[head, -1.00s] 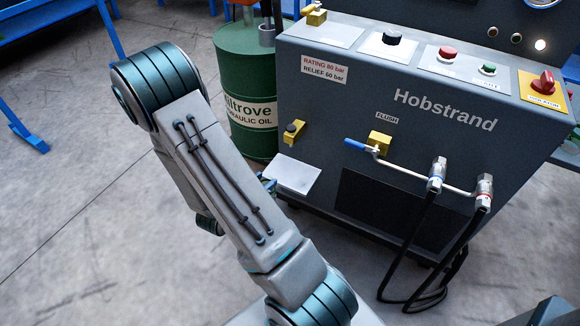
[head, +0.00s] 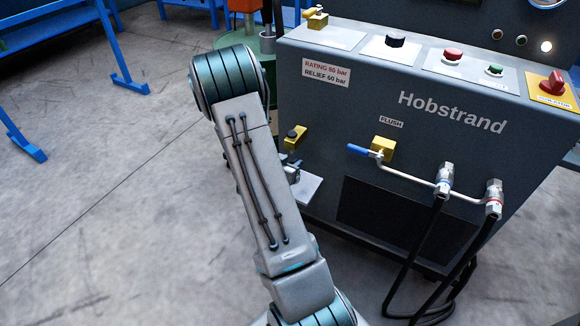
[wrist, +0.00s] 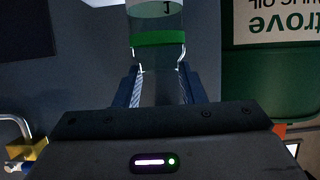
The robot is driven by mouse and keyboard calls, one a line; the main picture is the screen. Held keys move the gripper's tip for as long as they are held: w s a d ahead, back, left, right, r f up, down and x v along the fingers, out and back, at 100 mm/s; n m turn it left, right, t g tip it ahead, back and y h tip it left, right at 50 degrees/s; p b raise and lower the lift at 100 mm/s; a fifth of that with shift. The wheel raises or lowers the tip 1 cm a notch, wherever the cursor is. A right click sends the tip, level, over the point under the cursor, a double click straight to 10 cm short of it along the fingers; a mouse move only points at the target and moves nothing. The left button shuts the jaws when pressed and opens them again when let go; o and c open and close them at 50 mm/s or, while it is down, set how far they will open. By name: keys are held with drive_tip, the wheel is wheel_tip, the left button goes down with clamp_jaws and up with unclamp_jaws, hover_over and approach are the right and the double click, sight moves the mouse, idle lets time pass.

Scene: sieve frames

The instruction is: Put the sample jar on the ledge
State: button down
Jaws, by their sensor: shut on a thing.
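The sample jar (wrist: 158,39), clear with a green band, is between the two fingers of my gripper (wrist: 160,88) in the wrist view. My gripper is shut on it; the jar's top edge is cut off by the frame. In the head view my gripper (head: 292,170) is small and mostly behind my arm, beside the pale ledge (head: 308,188) low on the dark machine's front. I cannot make out the jar there, nor whether it touches the ledge. A pale edge at the top of the wrist view may be the ledge.
A brass valve (head: 295,136) juts out above the ledge. To the right are the blue-handled flush valve (head: 381,149) and hanging black hoses (head: 420,250). The green oil drum (wrist: 270,75) stands close on the wrist view's right.

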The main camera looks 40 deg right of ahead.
drive_tip(key=shift+f, duration=0.15)
drive_tip(key=c, duration=0.9)
unclamp_jaws()
drive_tip(key=shift+f, duration=0.1)
